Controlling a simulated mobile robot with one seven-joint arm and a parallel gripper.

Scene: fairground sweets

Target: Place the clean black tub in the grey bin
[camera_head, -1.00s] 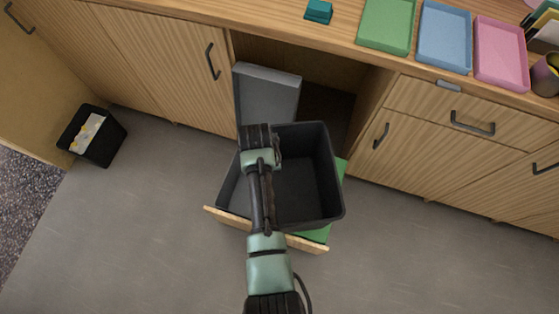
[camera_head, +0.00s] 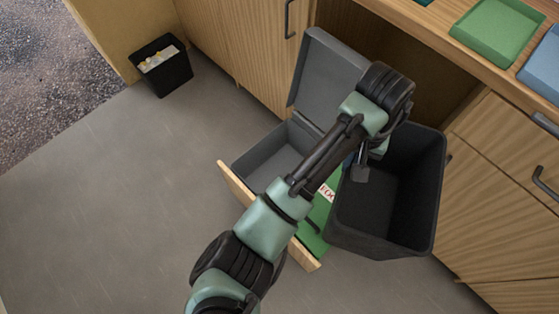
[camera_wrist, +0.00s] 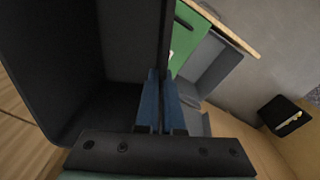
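The black tub (camera_head: 395,190) is empty inside, as far as I can see, and hangs tilted to the right of the pull-out drawer. My gripper (camera_head: 361,168) is shut on the tub's left wall; in the wrist view its blue fingers (camera_wrist: 161,100) close around the wall of the tub (camera_wrist: 85,45). The grey bin (camera_head: 262,160) sits in the left part of the drawer, open and apparently empty, with its grey lid (camera_head: 325,75) raised behind it. My arm hides part of the bin. It also shows in the wrist view (camera_wrist: 215,62).
A green bin (camera_head: 317,228) with a partly hidden label sits beside the grey bin. The drawer's wooden front (camera_head: 238,186) stands out from the cabinets. A small black bin with rubbish (camera_head: 165,72) stands at the back left. Green (camera_head: 497,30) and blue trays lie on the counter. Floor at left is clear.

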